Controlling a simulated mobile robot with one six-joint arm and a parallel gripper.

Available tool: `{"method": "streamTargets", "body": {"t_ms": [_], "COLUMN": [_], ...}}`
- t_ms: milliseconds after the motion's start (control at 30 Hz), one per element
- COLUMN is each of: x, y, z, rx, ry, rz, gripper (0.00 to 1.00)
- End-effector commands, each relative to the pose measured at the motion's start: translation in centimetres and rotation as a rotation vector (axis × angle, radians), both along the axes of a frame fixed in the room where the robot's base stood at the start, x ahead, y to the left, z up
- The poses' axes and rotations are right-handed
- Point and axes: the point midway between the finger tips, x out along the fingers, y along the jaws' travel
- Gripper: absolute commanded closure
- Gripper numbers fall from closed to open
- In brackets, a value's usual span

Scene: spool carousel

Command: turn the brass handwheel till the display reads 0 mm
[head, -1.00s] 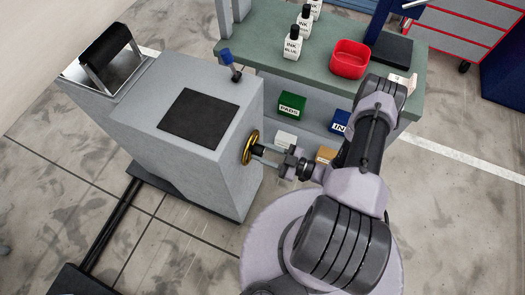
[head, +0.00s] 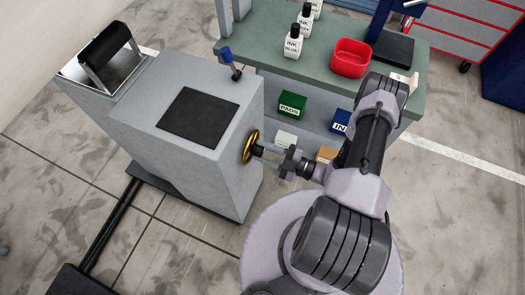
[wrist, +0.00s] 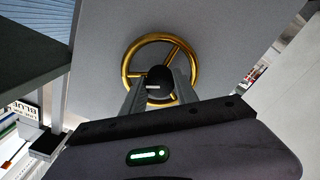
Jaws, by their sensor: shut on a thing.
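The brass handwheel (head: 251,147) stands upright on the side of the grey machine cabinet (head: 228,185). In the wrist view its ring (wrist: 188,52) and spokes show around a black centre. My gripper (head: 262,150) reaches it from the right. In the wrist view its two fingers (wrist: 160,92) are shut on the black hub (wrist: 159,77) of the handwheel. No display with a reading shows in either view.
A green-topped bench (head: 265,62) stands behind, with ink bottles (head: 293,45), a red bowl (head: 350,58) and small boxes (head: 291,105) below. A blue-knobbed lever (head: 228,58) rises from the cabinet top. A dark rail (head: 108,235) lies on the floor.

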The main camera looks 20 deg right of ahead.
Motion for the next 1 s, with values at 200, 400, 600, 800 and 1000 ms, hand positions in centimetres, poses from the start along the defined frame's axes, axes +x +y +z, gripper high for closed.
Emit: {"method": "streamTargets", "body": {"t_ms": [200, 400, 600, 800, 1000], "x": [-0.03, -0.04, -0.04, -0.04, -0.04], "y": [0.02, 0.02, 0.03, 0.02, 0.02], "z": [-0.1, -0.09, -0.08, -0.09, -0.09], "rx": [-0.144, -0.278, -0.406, -0.512, -0.589], "ry": [-0.143, -0.277, -0.405, -0.512, -0.588], "rz": [0.001, 0.001, 0.001, 0.001, 0.001], "gripper": [1.0, 1.0, 1.0, 1.0, 1.0]}}
